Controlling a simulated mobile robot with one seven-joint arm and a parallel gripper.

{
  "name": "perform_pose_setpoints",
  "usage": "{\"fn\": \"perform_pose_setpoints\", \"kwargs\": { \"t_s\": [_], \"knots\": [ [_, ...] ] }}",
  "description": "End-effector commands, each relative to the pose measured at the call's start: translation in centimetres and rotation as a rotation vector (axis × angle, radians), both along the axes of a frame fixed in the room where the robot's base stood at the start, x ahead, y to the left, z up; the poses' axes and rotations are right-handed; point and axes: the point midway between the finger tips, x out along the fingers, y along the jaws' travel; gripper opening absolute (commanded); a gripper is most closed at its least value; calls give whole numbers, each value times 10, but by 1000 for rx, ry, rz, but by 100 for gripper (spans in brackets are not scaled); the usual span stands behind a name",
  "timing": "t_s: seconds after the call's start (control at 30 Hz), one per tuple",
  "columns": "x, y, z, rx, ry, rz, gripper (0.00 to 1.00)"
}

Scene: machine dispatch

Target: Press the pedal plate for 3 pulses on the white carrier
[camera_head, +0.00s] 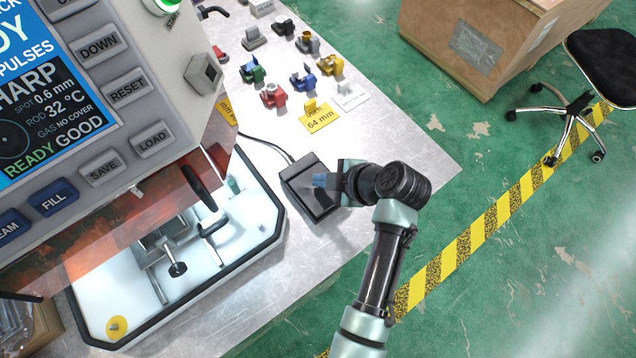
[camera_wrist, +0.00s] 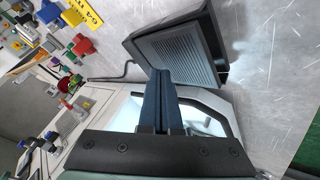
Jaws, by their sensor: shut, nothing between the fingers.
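The black pedal (camera_head: 308,186) sits on the metal table, with a cable running back from it. In the wrist view its ribbed plate (camera_wrist: 178,58) fills the upper middle. My gripper (camera_head: 320,180) is shut and empty; its blue fingers (camera_wrist: 158,88) point at the pedal plate. The fingertips are at or just above the plate's near edge; I cannot tell whether they touch. The machine's white base (camera_head: 97,318) stands left of the pedal, with a clamp fixture inside. A white carrier is not clearly identifiable; a white tag (camera_head: 350,97) lies among the coloured parts.
The machine's control panel (camera_head: 100,90) overhangs the left, its screen reading READY. Several coloured clamps and a yellow 64 mm tag (camera_head: 320,118) stand at the back of the table (camera_head: 400,150). A wooden crate (camera_head: 480,45) and a chair (camera_head: 600,60) are on the floor beyond.

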Motion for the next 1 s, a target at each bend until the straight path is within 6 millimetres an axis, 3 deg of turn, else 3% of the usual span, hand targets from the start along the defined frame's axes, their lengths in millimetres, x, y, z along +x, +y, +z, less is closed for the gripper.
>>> {"fn": "perform_pose_setpoints", "kwargs": {
  "t_s": [0.27,0.7,1.0],
  "knots": [
    [1,0,6,1,-2,0,0],
    [4,3,49,0,-3,1,0],
    [5,3,50,1,-2,0,0]
  ]
}}
